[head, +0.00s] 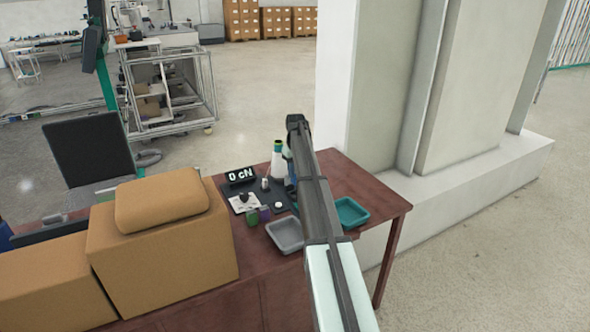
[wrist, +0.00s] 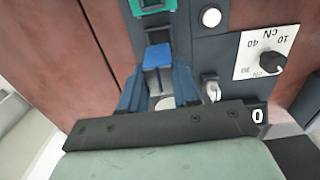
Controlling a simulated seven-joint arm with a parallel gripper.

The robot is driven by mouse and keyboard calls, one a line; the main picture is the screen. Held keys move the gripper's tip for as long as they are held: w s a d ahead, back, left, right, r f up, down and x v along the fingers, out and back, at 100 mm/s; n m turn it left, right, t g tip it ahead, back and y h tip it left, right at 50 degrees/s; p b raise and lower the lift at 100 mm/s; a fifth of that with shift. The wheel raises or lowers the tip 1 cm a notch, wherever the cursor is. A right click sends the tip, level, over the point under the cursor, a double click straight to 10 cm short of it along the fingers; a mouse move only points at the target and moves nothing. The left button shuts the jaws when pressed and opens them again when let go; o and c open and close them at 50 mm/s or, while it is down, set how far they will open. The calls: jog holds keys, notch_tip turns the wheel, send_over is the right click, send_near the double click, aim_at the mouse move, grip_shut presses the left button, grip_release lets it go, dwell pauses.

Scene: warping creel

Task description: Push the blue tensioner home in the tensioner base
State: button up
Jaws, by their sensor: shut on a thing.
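The blue tensioner (wrist: 158,56) is in the wrist view, between the two fingers of my gripper (wrist: 160,78). Its top face is bright blue and its lower body is paler. My gripper is shut on it. The dark tensioner base (wrist: 155,36) shows as a strip just beyond the tensioner. I cannot tell how deep the tensioner sits in it, as the fingers and gripper body cover the near part. In the head view my arm hides most of the gripper and the tensioner; only a bit of blue shows beside the arm.
A dial card (wrist: 268,52), a white button (wrist: 210,18) and a teal part (wrist: 150,5) are near the gripper. On the table are a 0 cN display (head: 241,175), a white cone (head: 278,162), a grey tray (head: 285,236) and a teal tray (head: 352,212). Cardboard boxes (head: 165,250) stand left.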

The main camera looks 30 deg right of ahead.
jog(key=shift+f, duration=1.65)
jog(key=shift+f, duration=0.5)
jog(key=shift+f, duration=0.5)
jog(key=shift+f, duration=0.7)
jog(key=o, duration=1.1)
jog(key=shift+o, duration=0.5)
jog(key=shift+o, duration=0.8)
jog(key=shift+r, duration=0.1)
